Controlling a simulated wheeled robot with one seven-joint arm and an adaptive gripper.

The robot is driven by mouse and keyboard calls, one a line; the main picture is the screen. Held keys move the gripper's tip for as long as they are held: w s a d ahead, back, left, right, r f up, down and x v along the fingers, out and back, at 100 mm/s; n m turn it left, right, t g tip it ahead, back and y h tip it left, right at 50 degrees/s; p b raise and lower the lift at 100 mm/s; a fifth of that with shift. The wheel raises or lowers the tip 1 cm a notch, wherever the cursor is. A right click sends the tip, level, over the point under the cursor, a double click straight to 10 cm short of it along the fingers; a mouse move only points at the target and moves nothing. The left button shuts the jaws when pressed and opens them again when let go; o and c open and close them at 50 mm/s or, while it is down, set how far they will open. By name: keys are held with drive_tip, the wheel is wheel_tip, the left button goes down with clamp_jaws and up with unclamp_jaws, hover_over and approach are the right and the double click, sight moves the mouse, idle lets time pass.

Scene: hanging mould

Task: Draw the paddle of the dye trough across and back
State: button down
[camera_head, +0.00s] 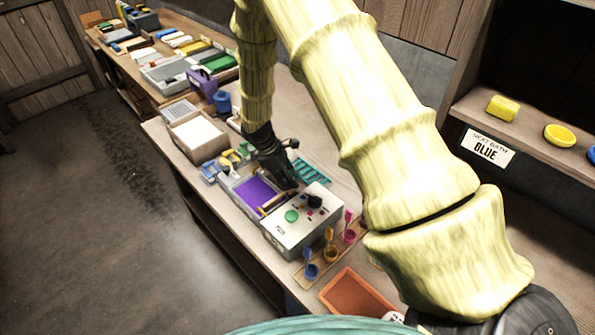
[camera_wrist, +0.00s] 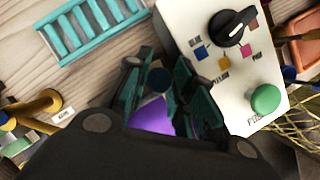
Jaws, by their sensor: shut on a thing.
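The dye trough (camera_head: 229,187) is a grey tray of purple dye (camera_head: 254,191) on the bench. A wooden bar of the paddle (camera_head: 273,204) lies across its right end, beside the control box. My gripper (camera_head: 290,182) reaches down over that end of the trough. In the wrist view, my gripper (camera_wrist: 160,82) has its fingers closed around a dark, round-topped piece (camera_wrist: 158,79), apparently the paddle's handle. Purple dye (camera_wrist: 153,115) shows between the fingers. The fingers hide most of the handle and how it joins the bar.
A white control box (camera_head: 302,220) with a green button and black knob stands close to the right of the trough. A teal rack (camera_head: 312,172) lies behind. Small coloured pots (camera_head: 330,254) and an orange tray (camera_head: 355,293) are further right. A sign (camera_head: 488,148) reads BLUE.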

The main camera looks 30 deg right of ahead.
drive_tip(key=shift+s+f, duration=0.1)
drive_tip(key=shift+s, duration=0.5)
drive_tip(key=c, duration=1.2)
unclamp_jaws()
drive_tip(key=shift+s+d, duration=0.1)
drive_tip(key=shift+c, duration=0.2)
drive_tip(key=shift+w+r, duration=0.2)
drive_tip(key=shift+r, duration=0.15)
drive_tip(key=v, duration=1.1)
drive_tip(key=shift+r, duration=0.2)
